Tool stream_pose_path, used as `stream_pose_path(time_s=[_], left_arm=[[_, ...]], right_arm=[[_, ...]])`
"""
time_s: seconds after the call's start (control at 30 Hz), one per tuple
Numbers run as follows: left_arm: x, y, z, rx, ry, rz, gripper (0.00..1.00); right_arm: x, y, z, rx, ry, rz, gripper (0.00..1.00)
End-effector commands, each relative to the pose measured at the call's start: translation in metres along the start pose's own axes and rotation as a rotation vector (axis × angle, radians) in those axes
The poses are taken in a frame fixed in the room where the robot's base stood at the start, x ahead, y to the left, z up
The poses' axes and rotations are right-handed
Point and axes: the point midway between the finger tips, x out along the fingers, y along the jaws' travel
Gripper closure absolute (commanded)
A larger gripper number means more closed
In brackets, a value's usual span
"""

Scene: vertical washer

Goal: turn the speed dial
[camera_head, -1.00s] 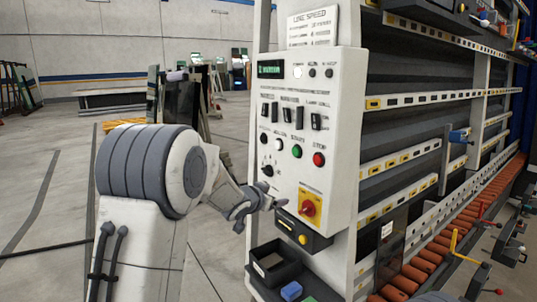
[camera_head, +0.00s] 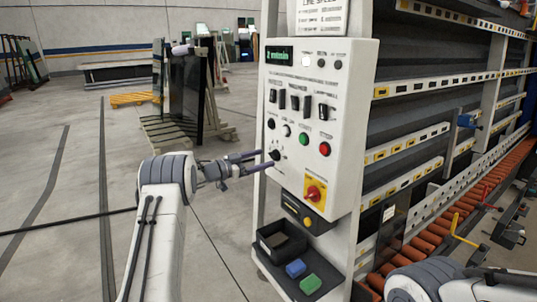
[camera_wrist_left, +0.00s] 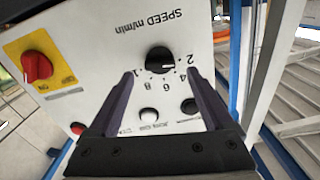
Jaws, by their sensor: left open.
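The speed dial (camera_head: 275,155) is a black round knob on the white control panel (camera_head: 345,110). In the left wrist view the dial (camera_wrist_left: 160,60) shows upside down under "SPEED m/min", with numbers around it and its white mark toward the 2. My left gripper (camera_head: 266,158) is open and points at the dial. In the left wrist view the fingertips of the gripper (camera_wrist_left: 160,74) lie on either side of the dial's line, just short of it. I cannot tell whether they touch it. My right gripper is out of view.
A red knob on a yellow plate (camera_head: 314,192) sits below the dial. Green (camera_head: 305,139) and red (camera_head: 324,149) buttons are to its right. A black bin (camera_head: 280,243) with blue and green blocks beside it stands below. Open floor lies left.

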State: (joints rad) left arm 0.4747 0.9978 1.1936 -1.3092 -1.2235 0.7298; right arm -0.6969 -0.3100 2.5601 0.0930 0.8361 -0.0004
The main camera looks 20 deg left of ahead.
Motion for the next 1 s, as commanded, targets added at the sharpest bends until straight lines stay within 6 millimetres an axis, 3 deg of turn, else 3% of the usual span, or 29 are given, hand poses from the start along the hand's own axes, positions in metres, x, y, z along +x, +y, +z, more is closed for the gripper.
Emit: stream_pose_path(time_s=[0.2,0.57,0.7,0.8,1.0], left_arm=[[0.027,0.000,-0.001,0.001,0.000,0.000,0.15],[0.031,-0.001,0.000,0.000,0.000,-0.002,0.15],[0.030,-0.001,0.000,0.000,0.000,-0.002,0.69],[0.030,0.000,0.000,0.000,0.000,-0.002,1.00],[0.030,0.000,0.001,0.014,0.000,-0.001,1.00]], right_arm=[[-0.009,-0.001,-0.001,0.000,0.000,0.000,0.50],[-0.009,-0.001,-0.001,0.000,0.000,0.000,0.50],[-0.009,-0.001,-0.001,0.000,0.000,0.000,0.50],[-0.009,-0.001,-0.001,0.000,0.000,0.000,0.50],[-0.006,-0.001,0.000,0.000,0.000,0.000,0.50]])
